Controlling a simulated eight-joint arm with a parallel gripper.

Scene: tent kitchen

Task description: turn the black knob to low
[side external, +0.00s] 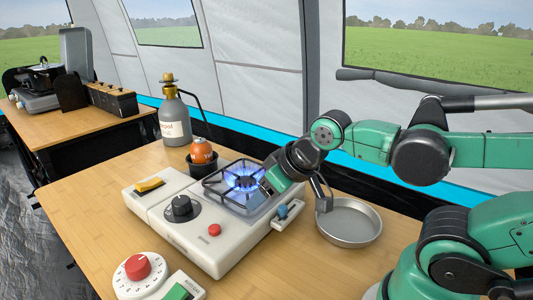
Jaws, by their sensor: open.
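The black knob (181,207) stands on a round grey dial on top of the white stove unit (217,257), left of the burner. Its pointer and the dial markings are too small to read. A blue flame (244,181) burns under the dark pot grate (218,175). My gripper (267,187) reaches in from the right, over or beside the right edge of the burner as seen here. It is apart from the knob and holds nothing that I can see. Its fingertips are small and partly lost against the burner.
A yellow switch (150,186), red button (214,230) and blue lever (289,209) are on the unit. A red-knobbed timer (137,267) and green switch (178,292) lie in front. A metal pan (348,225) sits right; an orange ball-shaped thing (201,151) and gas bottle (174,115) stand behind.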

